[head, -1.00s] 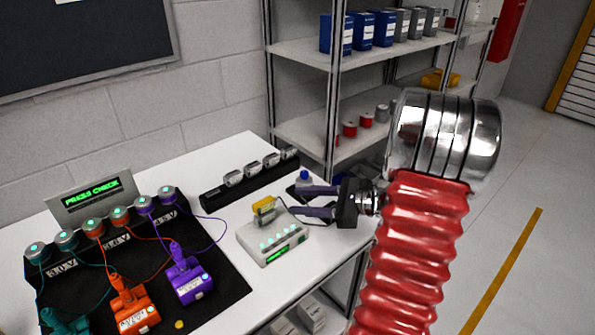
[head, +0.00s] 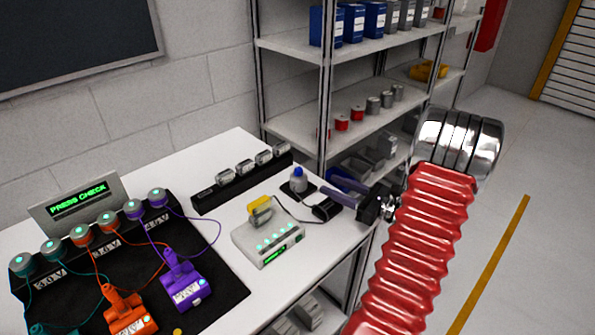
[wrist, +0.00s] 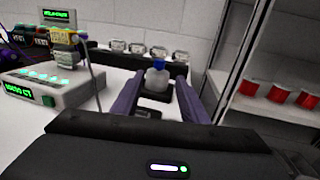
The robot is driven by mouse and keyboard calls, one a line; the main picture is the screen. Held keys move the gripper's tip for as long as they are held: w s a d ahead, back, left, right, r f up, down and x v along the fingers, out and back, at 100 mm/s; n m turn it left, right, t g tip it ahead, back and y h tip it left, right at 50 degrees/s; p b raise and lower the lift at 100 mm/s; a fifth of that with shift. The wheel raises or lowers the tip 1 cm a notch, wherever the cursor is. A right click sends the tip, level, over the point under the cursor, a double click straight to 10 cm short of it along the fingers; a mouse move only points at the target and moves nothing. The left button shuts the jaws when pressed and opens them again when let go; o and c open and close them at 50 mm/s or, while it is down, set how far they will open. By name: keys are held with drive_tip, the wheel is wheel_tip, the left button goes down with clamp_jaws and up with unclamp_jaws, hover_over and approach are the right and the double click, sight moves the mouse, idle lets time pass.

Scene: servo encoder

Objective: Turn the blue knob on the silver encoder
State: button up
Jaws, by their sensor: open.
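The silver encoder (head: 297,187) stands upright on a small dark base on the white table, with its blue knob (head: 298,173) on top. My gripper (head: 329,197) is open and empty, just right of the encoder in the head view and apart from it. In the wrist view the blue knob (wrist: 158,65) and the silver body (wrist: 157,79) show between the two purple fingers, farther out than them or near their tips. Exact depth is hard to tell.
A light grey box with a green display (head: 268,240) and a yellow connector (head: 260,208) stands left of my gripper, with a cable running towards the encoder. A black rack of silver parts (head: 242,180) lies behind. A metal shelf (head: 330,100) rises close behind the table.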

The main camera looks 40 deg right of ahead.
sight(302, 172)
drive_tip(key=x, duration=1.3)
drive_tip(key=shift+w, duration=0.15)
clamp_jaws()
